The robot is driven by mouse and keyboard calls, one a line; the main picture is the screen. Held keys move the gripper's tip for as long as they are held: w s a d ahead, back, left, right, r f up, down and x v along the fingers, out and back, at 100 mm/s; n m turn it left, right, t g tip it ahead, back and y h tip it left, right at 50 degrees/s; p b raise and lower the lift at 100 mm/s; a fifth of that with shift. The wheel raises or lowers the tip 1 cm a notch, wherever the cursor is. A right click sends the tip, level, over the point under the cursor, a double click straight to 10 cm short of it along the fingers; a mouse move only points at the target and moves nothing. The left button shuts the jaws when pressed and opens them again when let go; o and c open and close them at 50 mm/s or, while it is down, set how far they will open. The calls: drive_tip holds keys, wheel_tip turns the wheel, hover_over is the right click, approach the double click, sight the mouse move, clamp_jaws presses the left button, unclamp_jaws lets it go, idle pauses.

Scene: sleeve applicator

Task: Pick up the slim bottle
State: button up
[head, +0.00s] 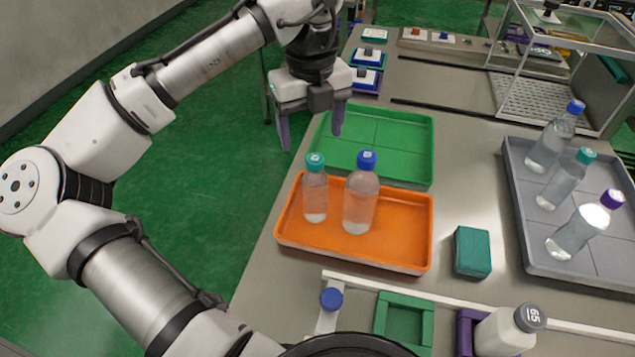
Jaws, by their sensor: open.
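Two clear bottles stand upright in the orange tray (405,262). The slimmer one (315,195) has a teal cap and stands on the left. The wider one (360,205) has a blue cap and stands close on its right. My gripper (312,140) is open and empty, its fingers pointing down. It shows above the left part of the green tray, beyond and above the two bottles in the picture, apart from both. In the grey tray (515,200) at the right are three more clear bottles, with blue (550,145), teal (563,185) and purple (583,225) caps.
The empty green tray (410,125) adjoins the orange tray's far side. A dark green block (472,252) sits between the orange and grey trays. A white bottle (500,332) with a grey cap marked 65 is at the front. A clear-walled frame (560,50) stands at the back right.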

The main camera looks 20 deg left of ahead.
sight(315, 175)
drive_tip(key=f+p, duration=0.1)
drive_tip(key=f, duration=1)
drive_tip(key=shift+d+f, duration=0.15)
drive_tip(key=shift+d, duration=0.05)
clamp_jaws()
